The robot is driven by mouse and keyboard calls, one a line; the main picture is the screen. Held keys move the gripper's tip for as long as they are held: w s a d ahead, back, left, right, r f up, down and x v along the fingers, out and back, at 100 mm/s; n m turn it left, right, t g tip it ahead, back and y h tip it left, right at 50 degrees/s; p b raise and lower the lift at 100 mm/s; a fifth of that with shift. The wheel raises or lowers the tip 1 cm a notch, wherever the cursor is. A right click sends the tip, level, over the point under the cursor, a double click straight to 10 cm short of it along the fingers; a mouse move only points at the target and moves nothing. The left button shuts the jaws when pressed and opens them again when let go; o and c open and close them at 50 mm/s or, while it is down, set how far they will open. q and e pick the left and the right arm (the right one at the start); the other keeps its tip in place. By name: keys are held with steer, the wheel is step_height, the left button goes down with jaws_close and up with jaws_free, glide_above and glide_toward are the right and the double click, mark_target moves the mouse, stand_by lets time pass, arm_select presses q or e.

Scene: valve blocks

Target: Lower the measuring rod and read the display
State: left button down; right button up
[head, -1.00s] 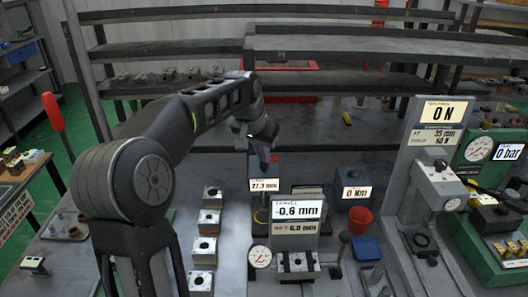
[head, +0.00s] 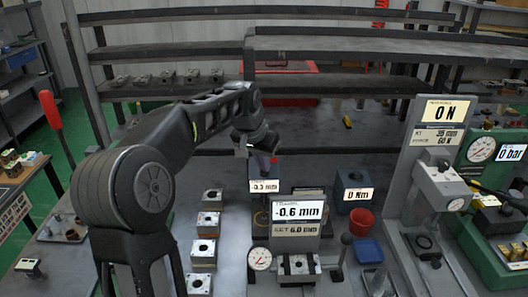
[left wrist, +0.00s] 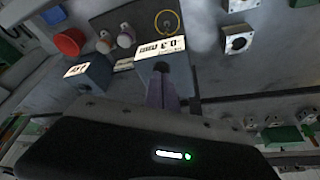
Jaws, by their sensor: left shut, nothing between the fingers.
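The measuring rod's small display (head: 264,186) stands behind the larger travel display on the bench. It reads about -0.3 mm, though the digits are small. The same display (left wrist: 161,47) shows upside down in the left wrist view. My left gripper (head: 268,160) is shut and empty, pointing down just behind the display's top edge. Its fingers (left wrist: 163,90) show close to the display in the left wrist view. I cannot tell whether they touch the rod, which is mostly hidden. My right gripper is not in view.
Several valve blocks (head: 207,222) stand in a column left of the gauge. The travel display (head: 298,212) reads -0.6 mm. A red cup (head: 361,220), a blue tray (head: 368,251) and a press (head: 425,185) stand to the right. Shelves (head: 350,45) rise behind.

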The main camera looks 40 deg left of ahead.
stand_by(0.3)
arm_select(q)
step_height(320, 180, up, 7)
steer(key=p, duration=0.6)
stand_by(0.7)
